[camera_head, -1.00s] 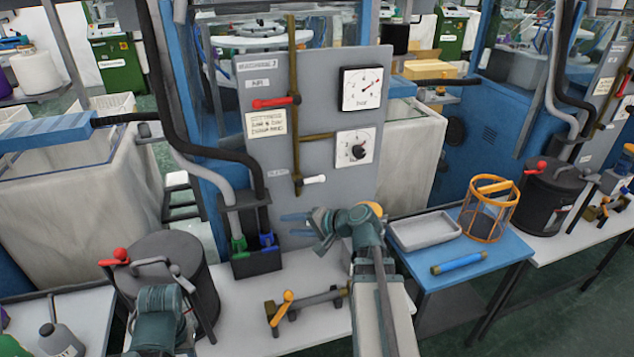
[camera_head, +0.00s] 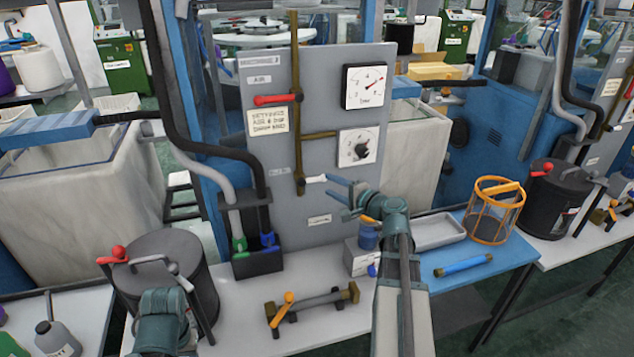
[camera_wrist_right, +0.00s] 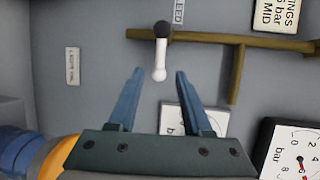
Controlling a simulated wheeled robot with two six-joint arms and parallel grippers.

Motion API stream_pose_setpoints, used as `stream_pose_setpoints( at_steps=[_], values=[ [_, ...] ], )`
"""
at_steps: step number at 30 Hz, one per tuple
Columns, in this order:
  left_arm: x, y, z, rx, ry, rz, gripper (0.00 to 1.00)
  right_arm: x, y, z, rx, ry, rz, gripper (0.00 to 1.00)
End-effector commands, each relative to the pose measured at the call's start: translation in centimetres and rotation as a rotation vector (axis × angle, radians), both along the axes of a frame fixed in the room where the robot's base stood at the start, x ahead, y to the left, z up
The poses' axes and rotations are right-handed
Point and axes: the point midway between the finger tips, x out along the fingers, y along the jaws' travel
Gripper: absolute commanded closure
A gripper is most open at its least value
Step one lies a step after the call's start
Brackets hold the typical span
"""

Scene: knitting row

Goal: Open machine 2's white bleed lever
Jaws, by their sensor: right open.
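The white bleed lever (camera_head: 316,179) sits low on the brass pipe (camera_head: 298,140) of machine 2's grey panel (camera_head: 318,215). It sticks out to the right, across the pipe. My right gripper (camera_head: 336,186) is open and empty, just right of the lever, with its fingers pointing at it. In the right wrist view the lever (camera_wrist_right: 160,56) shows a dark pivot and a white handle. Its free end lines up between the two fingertips (camera_wrist_right: 159,74), and I see no contact. My left gripper is not in view; only part of my left arm shows at the bottom left.
A red lever (camera_head: 272,100) is higher on the same pipe. Below are a bench (camera_head: 235,325) with a dark pot (camera_head: 155,262), a brass fitting (camera_head: 312,302) and a small box with a blue jar (camera_head: 369,236).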

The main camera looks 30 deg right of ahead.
Motion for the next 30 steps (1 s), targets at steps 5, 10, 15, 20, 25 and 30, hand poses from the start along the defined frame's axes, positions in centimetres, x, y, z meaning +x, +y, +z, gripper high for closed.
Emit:
stream_pose_setpoints(
  at_steps=[5, 10, 15, 20, 25, 30],
  values=[
    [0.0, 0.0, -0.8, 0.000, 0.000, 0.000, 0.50, 3.7, 0.5, -0.8, -0.002, 0.001, 0.003, 0.50],
    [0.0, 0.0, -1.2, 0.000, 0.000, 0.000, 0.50, 5.9, 0.9, -1.2, -0.001, 0.001, 0.002, 0.50],
    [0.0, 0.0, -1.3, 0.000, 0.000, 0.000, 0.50, 6.9, 1.1, -1.3, -0.001, 0.001, 0.000, 0.50],
    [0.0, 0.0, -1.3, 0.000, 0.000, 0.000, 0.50, 7.2, 1.2, -1.4, -0.001, 0.001, 0.000, 0.50],
    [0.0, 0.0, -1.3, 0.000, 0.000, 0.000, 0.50, 7.2, 1.2, -1.3, -0.001, 0.001, 0.000, 0.50],
    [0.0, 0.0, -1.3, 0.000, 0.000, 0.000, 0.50, 7.1, 1.2, -1.3, -0.001, 0.001, 0.000, 0.76]
  ],
)
